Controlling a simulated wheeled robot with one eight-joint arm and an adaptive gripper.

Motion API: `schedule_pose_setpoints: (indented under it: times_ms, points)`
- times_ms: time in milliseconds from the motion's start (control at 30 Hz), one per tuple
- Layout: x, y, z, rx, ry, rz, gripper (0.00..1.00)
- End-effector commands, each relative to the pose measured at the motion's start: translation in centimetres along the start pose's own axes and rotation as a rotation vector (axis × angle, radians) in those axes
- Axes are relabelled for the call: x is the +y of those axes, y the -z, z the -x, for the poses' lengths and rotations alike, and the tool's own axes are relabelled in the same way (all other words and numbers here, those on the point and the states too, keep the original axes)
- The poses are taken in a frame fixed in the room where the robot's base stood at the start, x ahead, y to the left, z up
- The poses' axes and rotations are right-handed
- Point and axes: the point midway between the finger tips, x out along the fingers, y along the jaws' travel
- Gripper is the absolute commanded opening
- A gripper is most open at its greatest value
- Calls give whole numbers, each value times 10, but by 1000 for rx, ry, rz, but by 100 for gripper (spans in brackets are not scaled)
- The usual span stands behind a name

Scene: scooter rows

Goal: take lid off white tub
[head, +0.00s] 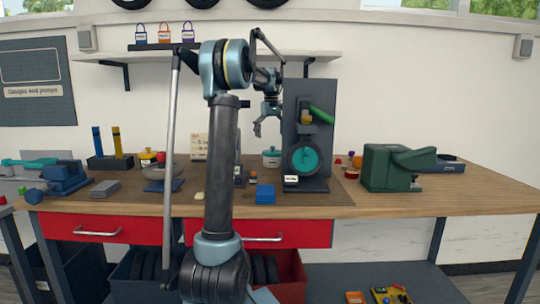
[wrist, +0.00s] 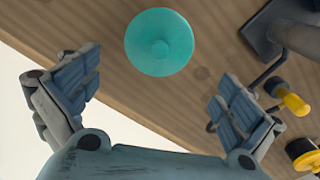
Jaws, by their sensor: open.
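The white tub (head: 271,162) stands on the workbench toward the back, left of the dark upright panel. Its teal lid (head: 271,152) is on top. In the wrist view the round teal lid (wrist: 160,42) shows from above with a small knob in its middle; it hides the tub's body. My gripper (head: 268,124) hangs in the air above the tub, pointing down, apart from the lid. In the wrist view my gripper (wrist: 157,85) is open and empty, its fingers wide apart, with the lid beyond and between them, toward the picture's top.
The dark panel (head: 292,108) with a teal wheel and green handle stands close right of the tub. A blue block (head: 265,194) lies in front. A green machine (head: 390,167) stands farther right. A shelf (head: 120,56) runs above.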

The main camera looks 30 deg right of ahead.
Motion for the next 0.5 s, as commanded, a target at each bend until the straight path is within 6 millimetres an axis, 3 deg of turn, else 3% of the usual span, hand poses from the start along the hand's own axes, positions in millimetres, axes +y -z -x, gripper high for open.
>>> schedule_pose_setpoints:
  times_ms: [500]
  points:
    - [4, -5, -54, 1, -1, 0, 100]
